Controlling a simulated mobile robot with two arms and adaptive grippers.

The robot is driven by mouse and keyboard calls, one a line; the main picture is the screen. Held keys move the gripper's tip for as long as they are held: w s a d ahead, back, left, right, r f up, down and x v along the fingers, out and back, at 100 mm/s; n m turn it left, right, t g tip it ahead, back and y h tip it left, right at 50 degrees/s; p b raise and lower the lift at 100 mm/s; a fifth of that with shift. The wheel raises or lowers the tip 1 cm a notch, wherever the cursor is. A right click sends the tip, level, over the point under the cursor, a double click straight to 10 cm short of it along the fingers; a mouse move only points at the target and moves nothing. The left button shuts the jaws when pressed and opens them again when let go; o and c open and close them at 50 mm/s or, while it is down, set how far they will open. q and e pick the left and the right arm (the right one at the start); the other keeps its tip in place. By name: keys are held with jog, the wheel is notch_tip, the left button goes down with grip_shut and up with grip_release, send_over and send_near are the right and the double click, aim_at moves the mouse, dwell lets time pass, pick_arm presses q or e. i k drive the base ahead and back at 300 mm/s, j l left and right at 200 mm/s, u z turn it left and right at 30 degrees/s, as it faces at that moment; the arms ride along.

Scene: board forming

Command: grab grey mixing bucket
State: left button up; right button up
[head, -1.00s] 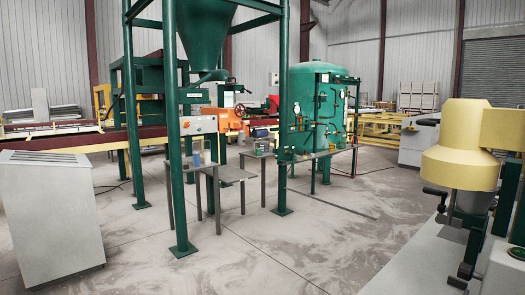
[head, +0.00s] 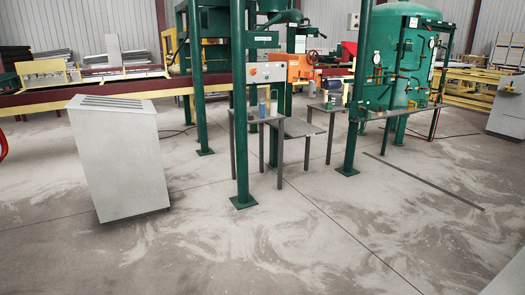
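No grey mixing bucket can be made out in the head view. Neither of my grippers is in view. A small grey stand table (head: 303,128) stands under the green steel frame, with small blue and grey items (head: 263,108) near it that are too small to identify.
A light grey cabinet (head: 120,160) stands at left. Green posts (head: 240,100) and a green tank (head: 400,50) stand behind the open concrete floor (head: 300,240). A red conveyor (head: 100,98) runs across the back left. A pale surface edge (head: 510,282) shows at lower right.

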aim_at(336, 97)
jog(key=i+z, duration=0.1)
jog(key=i, duration=0.4)
jog(key=i+z, duration=0.1)
jog(key=i, duration=0.35)
jog(key=i+j+z, duration=0.1)
jog(key=i, duration=0.4)
jog(key=i+j+z, duration=0.1)
jog(key=i, duration=0.35)
jog(key=i+j+z, duration=0.1)
jog(key=i+j, duration=0.15)
jog(key=i, duration=0.25)
jog(key=i+l+z, duration=0.2)
jog(key=i, duration=1.3)
jog(key=i+j+z, duration=0.2)
jog(key=i, duration=1.25)
